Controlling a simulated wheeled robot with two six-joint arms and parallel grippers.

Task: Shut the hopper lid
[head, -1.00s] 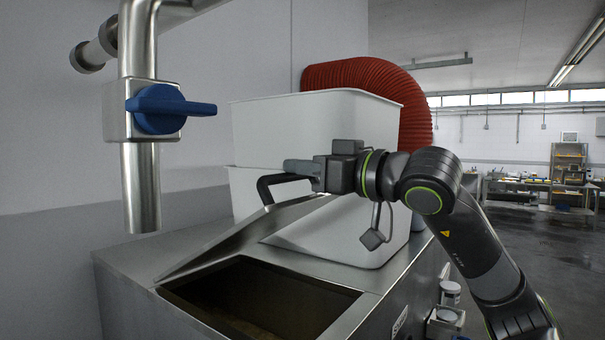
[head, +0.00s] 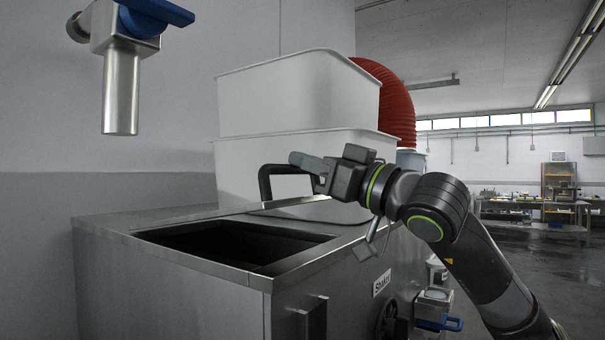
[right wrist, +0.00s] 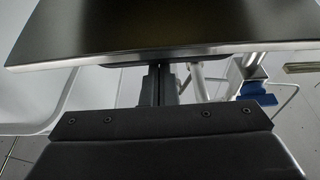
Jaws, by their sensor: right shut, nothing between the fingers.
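The steel hopper (head: 255,272) stands in the middle, its rectangular opening dark and uncovered. The lid (head: 290,203) shows as a thin, slightly sloped steel strip behind the opening, with a black loop handle (head: 264,182). In the right wrist view, a dark panel with a bright edge, which looks like the lid (right wrist: 160,28), fills the top. My right gripper (head: 293,158) is shut and empty, its fingers pointing left at the handle's top. It also shows in the right wrist view (right wrist: 158,74), just below the panel edge; contact is unclear. My left gripper is out of view.
White stacked tubs (head: 298,95) stand close behind the lid, with a red ribbed hose (head: 392,100) behind them. A steel pipe with a blue valve (head: 120,95) hangs at upper left. Open floor (head: 545,265) lies to the right.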

